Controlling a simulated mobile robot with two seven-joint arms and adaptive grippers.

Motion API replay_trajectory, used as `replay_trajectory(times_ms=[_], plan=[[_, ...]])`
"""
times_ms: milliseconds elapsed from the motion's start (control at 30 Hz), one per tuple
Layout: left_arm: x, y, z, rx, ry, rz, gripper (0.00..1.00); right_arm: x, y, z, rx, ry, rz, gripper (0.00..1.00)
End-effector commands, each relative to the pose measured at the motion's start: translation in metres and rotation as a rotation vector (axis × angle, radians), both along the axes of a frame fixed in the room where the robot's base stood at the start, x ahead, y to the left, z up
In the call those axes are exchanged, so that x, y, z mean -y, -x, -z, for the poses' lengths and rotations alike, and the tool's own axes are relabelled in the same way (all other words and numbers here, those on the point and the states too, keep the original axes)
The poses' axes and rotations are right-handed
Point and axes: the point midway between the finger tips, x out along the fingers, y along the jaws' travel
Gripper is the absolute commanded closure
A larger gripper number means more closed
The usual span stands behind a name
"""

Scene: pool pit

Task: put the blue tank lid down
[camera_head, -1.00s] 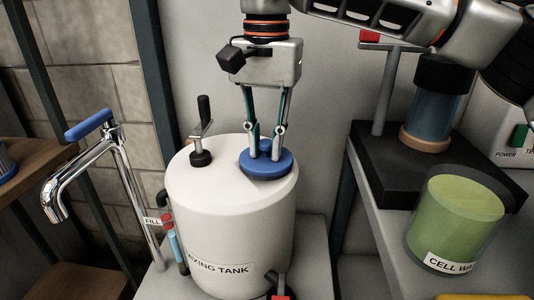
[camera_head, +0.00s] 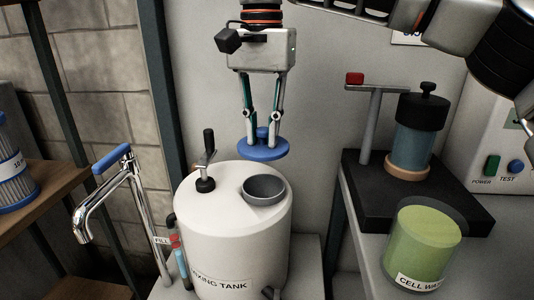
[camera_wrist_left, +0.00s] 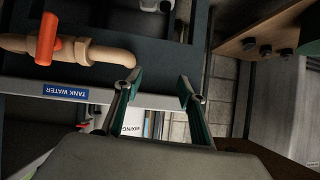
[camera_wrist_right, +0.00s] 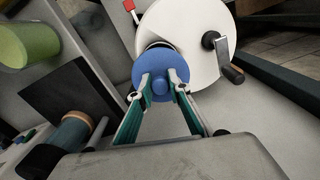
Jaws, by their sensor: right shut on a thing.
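The blue tank lid (camera_head: 264,149) is a round disc with a knob on top. My right gripper (camera_head: 262,132) is shut on its knob and holds it level above the mixing tank, clear of it. In the right wrist view the lid (camera_wrist_right: 160,62) sits between the fingertips (camera_wrist_right: 160,85) and covers most of the opening. The white mixing tank (camera_head: 235,240) has an open round port (camera_head: 264,190) on top, under the lid and slightly nearer. My left gripper (camera_wrist_left: 160,85) shows only in the left wrist view, with fingers apart and nothing between them.
A black crank handle (camera_head: 206,165) stands on the tank top, left of the port. A chrome tap (camera_head: 110,190) is at the left. At the right, a bench holds a green container (camera_head: 424,240) and a press with a blue cylinder (camera_head: 417,140). The wall behind the lid is bare.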

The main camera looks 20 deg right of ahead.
Motion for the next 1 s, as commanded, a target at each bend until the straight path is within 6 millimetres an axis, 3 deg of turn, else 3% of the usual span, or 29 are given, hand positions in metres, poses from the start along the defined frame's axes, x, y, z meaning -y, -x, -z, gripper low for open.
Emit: replay_trajectory(times_ms=[33, 300, 533, 800, 1000], plan=[[-0.005, -0.003, -0.008, 0.013, -0.021, 0.002, 0.6, -0.001, 0.004, -0.032, 0.022, 0.001, 0.004, 1.0], [-0.029, 0.006, 0.005, -0.023, -0.105, 0.005, 0.6, -0.001, 0.003, -0.085, 0.016, 0.0, 0.004, 1.0], [-0.032, 0.008, 0.007, -0.03, -0.112, 0.002, 0.6, 0.0, 0.001, -0.101, 0.005, 0.0, 0.002, 1.0], [-0.032, 0.009, 0.009, -0.033, -0.115, 0.001, 0.6, 0.0, 0.0, -0.104, 0.002, -0.001, 0.002, 1.0], [-0.033, 0.001, -0.005, -0.009, -0.114, -0.001, 0.6, 0.003, 0.006, -0.113, 0.007, -0.001, 0.06, 1.0]])
